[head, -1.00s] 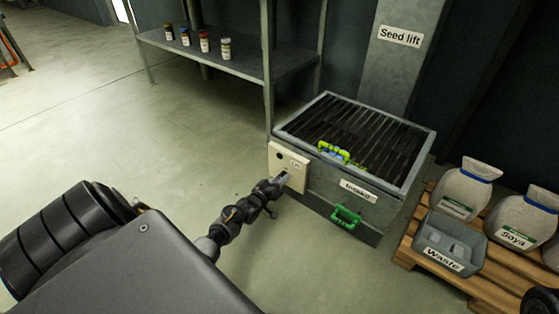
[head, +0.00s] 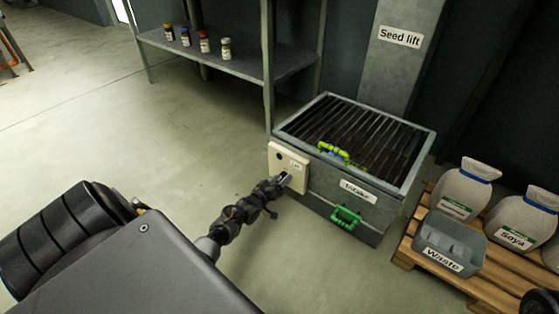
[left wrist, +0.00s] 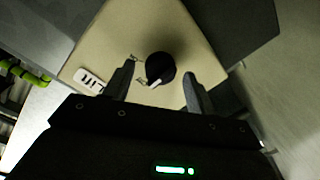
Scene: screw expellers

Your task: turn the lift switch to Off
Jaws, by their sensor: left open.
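The lift switch (left wrist: 160,68) is a round black knob with a white pointer line on a cream switch panel (left wrist: 140,35). The panel (head: 277,160) is fixed to the left front of the grey intake box (head: 323,179) in the head view. My left gripper (left wrist: 156,82) is open, with one finger on each side of the knob in the left wrist view; whether the fingers touch it I cannot tell. In the head view the left gripper (head: 284,178) is at the panel and hides the knob.
The intake box has a grated top with a green-handled thing (head: 333,150) on it and a green handle (head: 346,216) in front. A pallet (head: 440,265) with seed sacks (head: 464,190) and a Waste bin (head: 447,245) stands right. A shelf (head: 235,58) with several jars stands behind.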

